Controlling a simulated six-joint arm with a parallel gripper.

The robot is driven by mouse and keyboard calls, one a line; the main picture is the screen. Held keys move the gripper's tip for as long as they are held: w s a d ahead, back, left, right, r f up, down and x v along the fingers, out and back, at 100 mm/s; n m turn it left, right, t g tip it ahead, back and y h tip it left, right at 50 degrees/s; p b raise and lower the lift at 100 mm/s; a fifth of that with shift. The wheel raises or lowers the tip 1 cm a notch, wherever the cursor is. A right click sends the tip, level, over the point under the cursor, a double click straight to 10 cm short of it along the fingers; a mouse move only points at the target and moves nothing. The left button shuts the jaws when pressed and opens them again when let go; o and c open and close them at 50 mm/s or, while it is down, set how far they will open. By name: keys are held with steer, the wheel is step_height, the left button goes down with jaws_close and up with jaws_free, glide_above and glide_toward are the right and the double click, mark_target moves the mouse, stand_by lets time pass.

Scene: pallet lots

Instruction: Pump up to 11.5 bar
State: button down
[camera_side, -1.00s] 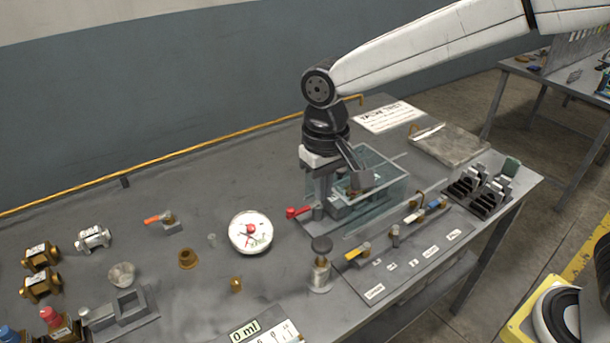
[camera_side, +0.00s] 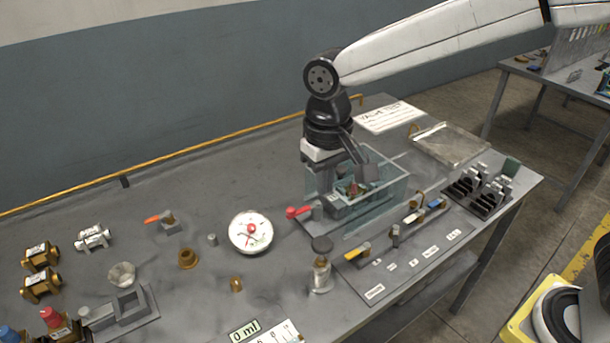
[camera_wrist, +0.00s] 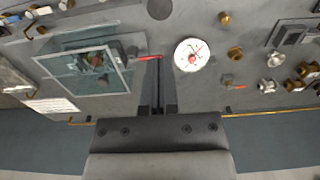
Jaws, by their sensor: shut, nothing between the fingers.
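A white round gauge (camera_side: 251,232) with a red centre lies on the bench; it also shows in the wrist view (camera_wrist: 192,55). Its needle reading is too small to tell. A clear-walled box (camera_side: 385,188) stands right of it, with fittings inside; in the wrist view the box (camera_wrist: 85,70) is at left. A red handle (camera_side: 297,212) sticks out of the box's left side. My gripper (camera_wrist: 158,62) is shut and empty, its tips close to the red handle (camera_wrist: 150,57); contact cannot be told.
A panel with a yellow lever (camera_side: 357,251) and a blue lever (camera_side: 436,203) lies at front right. An orange-handled valve (camera_side: 162,219), brass parts (camera_side: 188,259) and a funnel (camera_side: 122,274) lie at left. A sign (camera_side: 388,116) lies behind the box.

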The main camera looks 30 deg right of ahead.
mark_target(324, 244)
steer(key=shift+s+r, duration=0.3)
steer(key=shift+r, duration=0.6)
steer(key=shift+f, duration=0.15)
step_height(324, 244, down, 14)
steer(key=shift+w+r, duration=0.1)
steer(key=shift+r, duration=0.05)
stand_by(0.4)
steer(key=shift+f, duration=1.9)
steer(key=shift+d, duration=0.1)
